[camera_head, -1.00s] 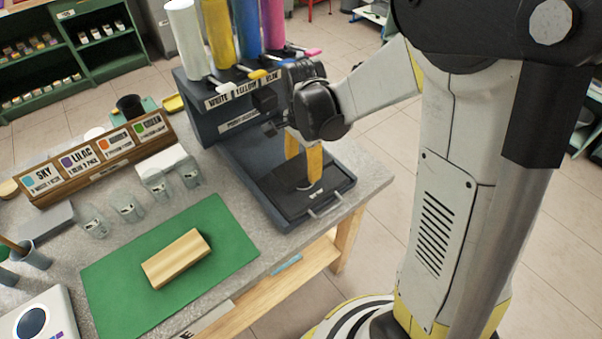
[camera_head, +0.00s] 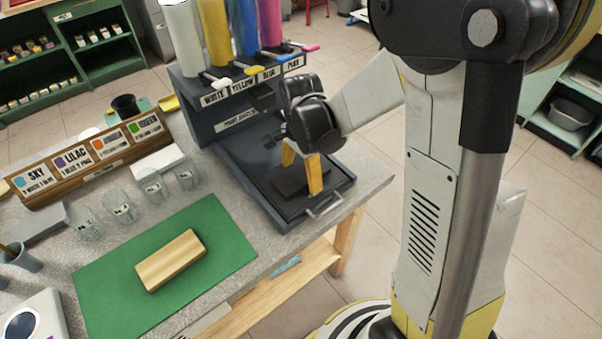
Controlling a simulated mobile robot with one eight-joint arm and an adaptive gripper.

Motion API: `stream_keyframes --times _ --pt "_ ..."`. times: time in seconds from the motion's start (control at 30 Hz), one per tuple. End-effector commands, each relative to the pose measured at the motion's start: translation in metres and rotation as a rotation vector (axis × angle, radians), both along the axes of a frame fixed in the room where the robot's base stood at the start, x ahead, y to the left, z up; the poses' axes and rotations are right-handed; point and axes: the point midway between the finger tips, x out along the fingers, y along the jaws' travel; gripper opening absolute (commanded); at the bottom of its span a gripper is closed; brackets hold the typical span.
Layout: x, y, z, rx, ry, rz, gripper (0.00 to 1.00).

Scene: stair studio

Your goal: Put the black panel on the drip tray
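The black panel (camera_head: 290,181) appears as a flat dark square lying on the drip tray (camera_head: 346,189), the dark tray at the foot of the dispenser stand. My gripper (camera_head: 302,172) is above the tray, pointing down. Its two orange fingers stand apart with a visible gap between them, so it looks open. The nearer finger overlaps the panel's right part in the picture and hides some of it. Whether a finger touches the panel cannot be told.
The dispenser stand (camera_head: 222,120) with several coloured tubes rises behind the tray. Left are clear cups (camera_head: 152,187), a wooden label rack (camera_head: 95,160) and a green mat (camera_head: 222,240) with a wooden block (camera_head: 171,261). The table edge is close in front of the tray.

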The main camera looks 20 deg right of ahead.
Motion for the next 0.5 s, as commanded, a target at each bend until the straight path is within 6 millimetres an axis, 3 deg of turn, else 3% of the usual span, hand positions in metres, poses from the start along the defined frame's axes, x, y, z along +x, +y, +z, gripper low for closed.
stream_keyframes --times 0.23,0.5 --pt "0.0 0.0 0.016 0.0 0.0 0.0 0.85" --pt "-0.001 0.0 0.078 0.0 0.0 0.0 0.85"
